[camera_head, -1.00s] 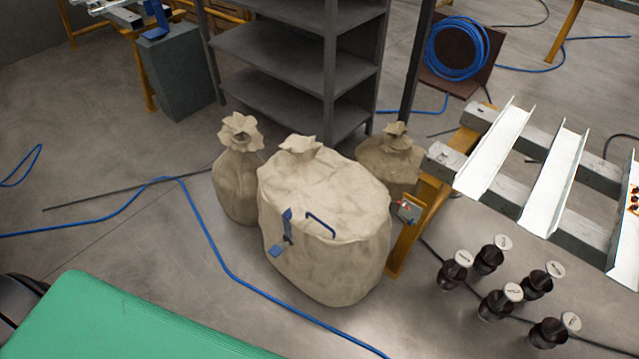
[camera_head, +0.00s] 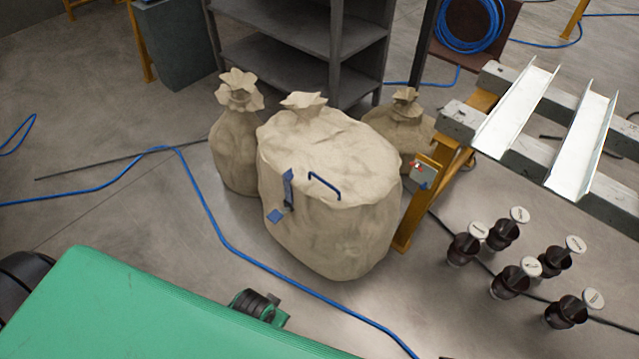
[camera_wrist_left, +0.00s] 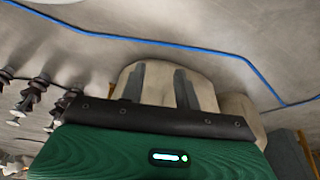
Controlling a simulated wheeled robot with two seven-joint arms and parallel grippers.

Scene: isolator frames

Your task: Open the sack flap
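The large beige sack (camera_head: 335,240) stands on the floor in the middle of the head view. On it are a blue handle (camera_head: 324,183) at the top front edge and a blue latch-like strip (camera_head: 288,188) with a small blue tab (camera_head: 274,216) below. In the left wrist view, the sack (camera_wrist_left: 165,97) shows beyond the two grey fingers of my left gripper (camera_wrist_left: 170,82). The fingers are apart, with nothing visibly held between them. The left gripper is not clearly visible in the head view. My right gripper is not in view.
Smaller tied sacks stand behind at left (camera_head: 236,150) and right (camera_head: 402,125). A yellow post with a grey box (camera_head: 422,175) stands close on the right. A blue hose (camera_head: 225,225) crosses the floor in front.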

